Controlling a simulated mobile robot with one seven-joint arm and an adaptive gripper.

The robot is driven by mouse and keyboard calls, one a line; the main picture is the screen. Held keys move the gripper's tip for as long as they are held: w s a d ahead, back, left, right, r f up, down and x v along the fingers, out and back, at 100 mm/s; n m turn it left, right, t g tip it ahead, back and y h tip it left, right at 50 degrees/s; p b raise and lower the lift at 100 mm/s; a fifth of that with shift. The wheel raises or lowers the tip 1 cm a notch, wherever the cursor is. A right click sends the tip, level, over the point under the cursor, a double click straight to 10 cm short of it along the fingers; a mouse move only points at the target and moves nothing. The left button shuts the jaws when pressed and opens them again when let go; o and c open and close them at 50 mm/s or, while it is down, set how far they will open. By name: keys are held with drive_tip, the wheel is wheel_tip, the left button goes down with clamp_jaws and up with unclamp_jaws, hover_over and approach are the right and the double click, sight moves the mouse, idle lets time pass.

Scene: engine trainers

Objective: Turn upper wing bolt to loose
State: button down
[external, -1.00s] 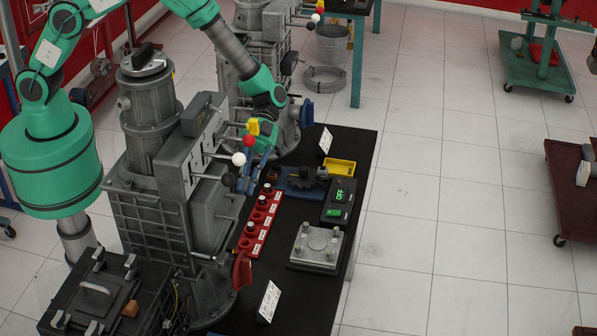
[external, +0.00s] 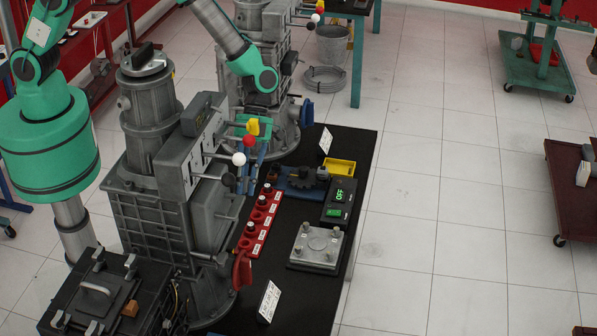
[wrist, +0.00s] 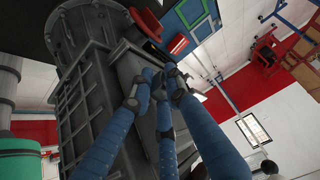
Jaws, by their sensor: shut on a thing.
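My gripper (wrist: 158,84) has blue fingers. In the wrist view their tips close together against the grey side of the engine trainer (wrist: 88,100). The upper wing bolt is hidden between the fingertips, so its angle cannot be told. In the external view the grey engine trainer (external: 150,185) stands at left centre. My blue fingers are partly covered there by the levers on its right side.
Levers with a yellow knob (external: 253,126), a red knob (external: 249,141) and a white knob (external: 239,159) stick out close to my gripper. The black table (external: 300,255) holds a red switch strip (external: 263,222), a display box (external: 339,200) and a metal plate (external: 316,247).

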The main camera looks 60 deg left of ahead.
drive_tip(key=shift+s, duration=0.2)
drive_tip(key=c, duration=1.6)
unclamp_jaws()
drive_tip(key=shift+w+r, duration=0.1)
drive_tip(key=shift+r, duration=0.05)
drive_tip(key=shift+w+a+r, duration=0.3)
drive_tip(key=shift+w+r, duration=0.05)
drive_tip(key=shift+r, duration=0.05)
drive_tip(key=v, duration=1)
drive_tip(key=shift+a+r, duration=0.1)
drive_tip(key=shift+r, duration=0.1)
